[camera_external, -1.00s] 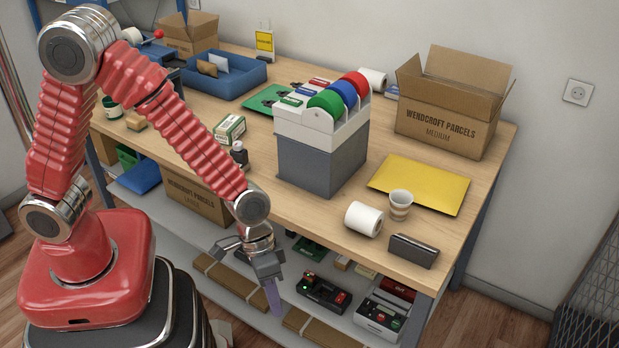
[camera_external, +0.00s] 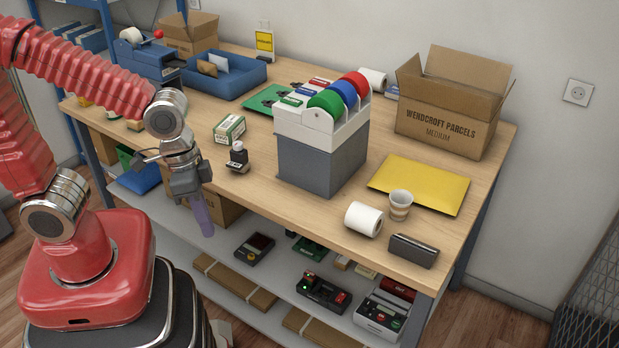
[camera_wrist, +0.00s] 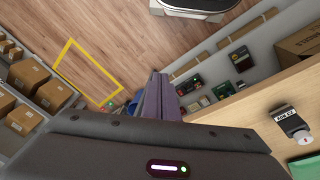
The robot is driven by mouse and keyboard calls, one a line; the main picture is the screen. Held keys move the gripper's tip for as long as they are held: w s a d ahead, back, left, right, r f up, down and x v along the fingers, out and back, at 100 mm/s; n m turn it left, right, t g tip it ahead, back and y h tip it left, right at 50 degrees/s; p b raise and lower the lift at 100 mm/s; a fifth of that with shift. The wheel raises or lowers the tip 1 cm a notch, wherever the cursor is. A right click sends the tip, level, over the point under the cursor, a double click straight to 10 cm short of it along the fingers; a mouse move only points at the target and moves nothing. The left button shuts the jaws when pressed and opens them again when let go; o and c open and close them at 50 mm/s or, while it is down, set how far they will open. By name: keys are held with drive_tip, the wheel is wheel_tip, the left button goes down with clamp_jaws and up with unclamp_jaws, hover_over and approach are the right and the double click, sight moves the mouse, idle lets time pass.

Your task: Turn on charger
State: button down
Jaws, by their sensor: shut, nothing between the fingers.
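Several small devices sit on the shelf under the counter; I cannot tell for sure which is the charger. A black device with green and red parts (camera_external: 323,293) is in the middle. A grey-white device with red and green buttons (camera_external: 381,314) is to its right, and a dark device with a small display (camera_external: 254,247) to its left. In the wrist view, small devices (camera_wrist: 192,85) show on the shelf beyond my fingers. My gripper (camera_external: 203,222) is shut and empty, its purple fingers pointing down in front of the counter's edge, left of the dark device.
The wooden counter (camera_external: 300,226) holds a grey bin with coloured rolls (camera_external: 318,165), a paper roll (camera_external: 363,219), a cup (camera_external: 400,204) and a dark bottle or stamp (camera_external: 238,156) near my gripper. Flat cardboard pieces (camera_external: 235,283) lie on the shelf. The floor in front is open.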

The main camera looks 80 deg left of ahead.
drive_tip(key=s+a+r+t, duration=0.2)
drive_tip(key=a+r, duration=0.1)
drive_tip(key=r, duration=0.2)
drive_tip(key=s+a+r+t+y, duration=0.1)
drive_tip(key=s+a+r+t, duration=0.1)
drive_tip(key=r, duration=0.3)
drive_tip(key=shift+s+a+r+n, duration=0.3)
drive_tip(key=shift+s+a, duration=0.1)
drive_tip(key=shift+a, duration=0.35)
